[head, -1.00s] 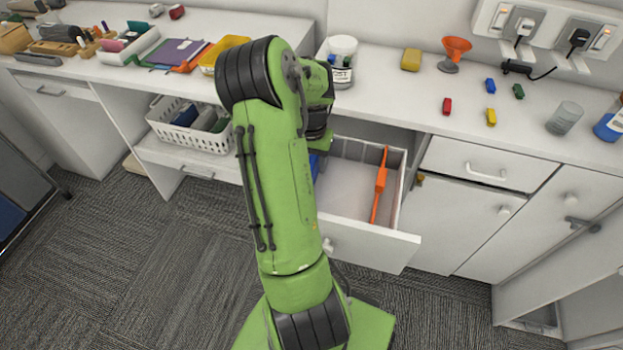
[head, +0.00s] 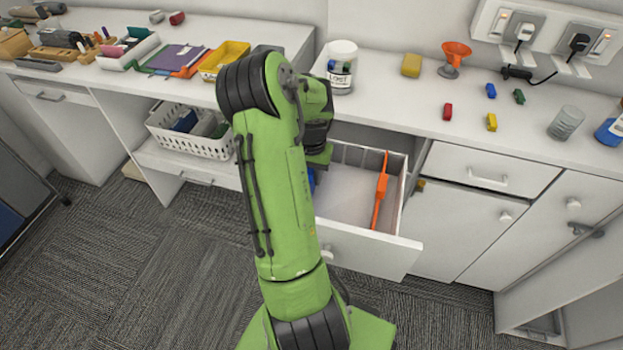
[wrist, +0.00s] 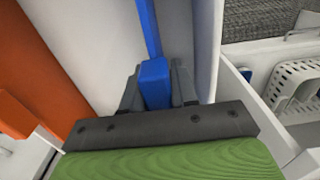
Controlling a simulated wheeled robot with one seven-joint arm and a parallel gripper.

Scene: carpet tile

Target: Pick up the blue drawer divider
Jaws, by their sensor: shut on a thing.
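The blue drawer divider (wrist: 154,82) is a thin blue strip with a thicker block, seen in the wrist view between my gripper's dark fingers. My gripper (wrist: 157,88) is shut on that block. In the head view only a small bit of the blue divider (head: 312,181) shows beside my arm, inside the open drawer (head: 369,248). My arm hides the gripper and most of the divider there. An orange divider (head: 380,187) stands at the right side of the same drawer, and it also shows in the wrist view (wrist: 50,60).
The drawer's side wall (wrist: 205,50) runs close along the gripper's right in the wrist view. A white basket (head: 190,137) sits on the shelf to the left. The counter above holds a labelled jar (head: 342,70), an orange funnel (head: 455,58) and several small blocks.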

